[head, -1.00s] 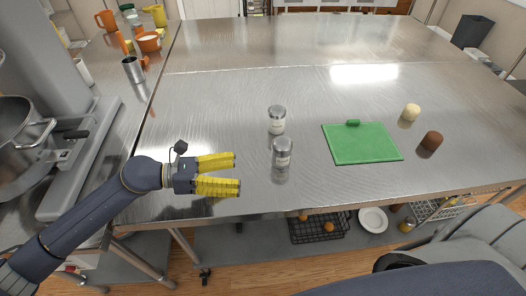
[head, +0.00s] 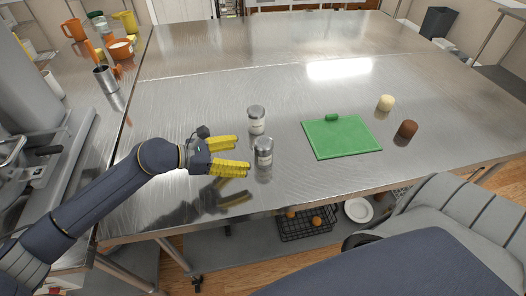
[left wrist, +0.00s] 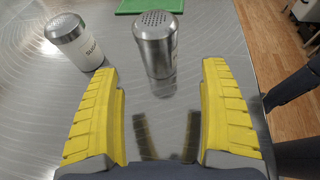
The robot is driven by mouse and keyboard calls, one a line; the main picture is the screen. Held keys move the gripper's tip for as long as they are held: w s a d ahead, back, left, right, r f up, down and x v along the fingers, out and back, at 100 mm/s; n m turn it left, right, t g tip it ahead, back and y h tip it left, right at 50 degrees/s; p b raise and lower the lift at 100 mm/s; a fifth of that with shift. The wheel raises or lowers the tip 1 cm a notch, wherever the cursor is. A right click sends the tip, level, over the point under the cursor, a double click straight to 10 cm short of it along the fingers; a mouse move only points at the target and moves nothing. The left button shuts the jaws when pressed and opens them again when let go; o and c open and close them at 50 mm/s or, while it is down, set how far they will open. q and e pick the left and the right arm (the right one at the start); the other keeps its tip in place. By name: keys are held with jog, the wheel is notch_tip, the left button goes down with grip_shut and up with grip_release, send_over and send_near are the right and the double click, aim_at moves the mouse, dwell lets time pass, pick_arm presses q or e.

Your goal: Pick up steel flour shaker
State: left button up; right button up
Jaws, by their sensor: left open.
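Two steel shakers with perforated tops stand upright on the steel table. I cannot read a flour label. My left gripper (head: 241,155) is open and empty. My right gripper is out of view.
A green cutting board (head: 341,137) lies to the right of the shakers. A pale round item (head: 386,103) and a brown one (head: 408,129) sit beyond it. Orange and yellow cups and a steel cup (head: 105,79) stand at the far left. The table behind is clear.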

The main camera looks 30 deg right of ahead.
aim_at(264, 154)
pick_arm(q)
jog(key=shift+x, duration=4.6)
jog(key=shift+w+r, duration=0.1)
jog(key=c, duration=1.3)
